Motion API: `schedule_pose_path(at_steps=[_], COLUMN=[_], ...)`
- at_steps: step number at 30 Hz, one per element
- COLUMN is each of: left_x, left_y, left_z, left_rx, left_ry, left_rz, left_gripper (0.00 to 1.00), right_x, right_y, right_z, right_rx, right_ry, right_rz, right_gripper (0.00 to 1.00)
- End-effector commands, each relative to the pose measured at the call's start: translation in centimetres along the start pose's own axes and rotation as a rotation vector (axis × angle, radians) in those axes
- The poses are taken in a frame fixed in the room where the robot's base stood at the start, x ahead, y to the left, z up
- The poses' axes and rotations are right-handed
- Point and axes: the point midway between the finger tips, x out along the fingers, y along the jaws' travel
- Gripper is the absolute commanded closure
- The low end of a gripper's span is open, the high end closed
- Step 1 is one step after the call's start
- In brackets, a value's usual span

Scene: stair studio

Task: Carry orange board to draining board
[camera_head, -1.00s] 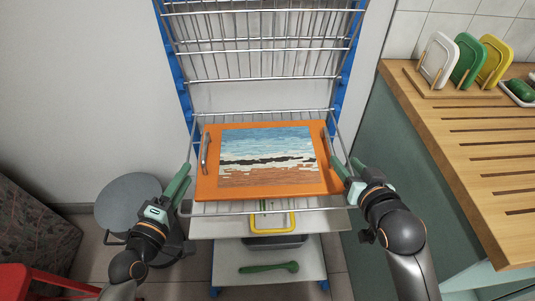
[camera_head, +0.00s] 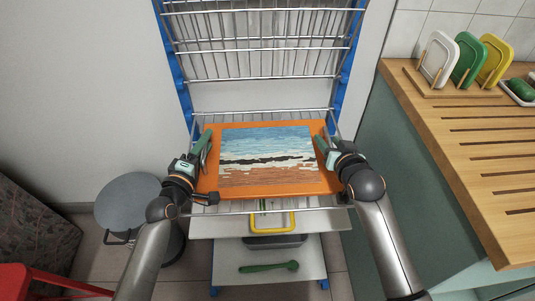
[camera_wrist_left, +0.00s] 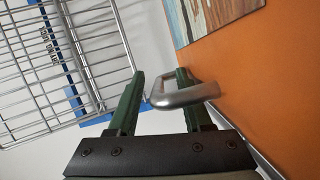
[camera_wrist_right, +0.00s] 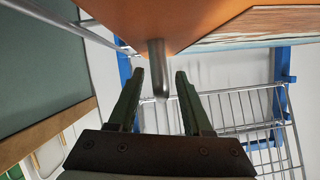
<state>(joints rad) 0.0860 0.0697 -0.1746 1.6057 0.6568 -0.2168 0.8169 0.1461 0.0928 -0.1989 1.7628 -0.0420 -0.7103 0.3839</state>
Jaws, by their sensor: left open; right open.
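The orange board (camera_head: 270,190) lies on a wire shelf of the blue-framed rack and bears a striped blue, white and brown picture (camera_head: 266,156). It has a metal handle at each side. My left gripper (camera_head: 204,143) is open at the board's left side; in the left wrist view the left handle (camera_wrist_left: 185,97) lies between its fingers. My right gripper (camera_head: 322,142) is open at the right side; in the right wrist view the right handle (camera_wrist_right: 157,70) shows between the fingers, near their tips. The slatted wooden draining board (camera_head: 490,154) is on the counter at the right.
Wire shelves (camera_head: 260,45) stand above the board. Lower shelves hold a yellow-handled item (camera_head: 273,222) and a green utensil (camera_head: 268,267). White, green and yellow boards (camera_head: 468,59) stand upright at the counter's back. A grey bin (camera_head: 128,203) is at left. Most slats are clear.

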Motion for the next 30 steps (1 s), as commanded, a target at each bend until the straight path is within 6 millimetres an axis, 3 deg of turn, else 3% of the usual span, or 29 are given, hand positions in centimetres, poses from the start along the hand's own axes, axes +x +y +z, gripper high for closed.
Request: schedule_pose_path(at_steps=[7, 20, 30], left_x=[0.02, 0.00, 0.00], left_y=[0.04, 0.03, 0.03], left_z=[0.00, -0.01, -0.01], left_rx=[0.000, -0.001, -0.001], left_ry=[0.000, 0.000, 0.000], left_rz=[0.001, 0.001, 0.001], left_gripper=[0.50, 0.99, 1.00], right_x=[0.01, -0.01, -0.01], right_y=[-0.03, -0.02, -0.03], right_z=[-0.03, -0.02, -0.01], right_rx=[0.000, 0.000, 0.000], right_ry=[0.001, 0.000, 0.000], right_rz=[0.000, 0.000, -0.001], right_gripper=[0.50, 0.99, 1.00])
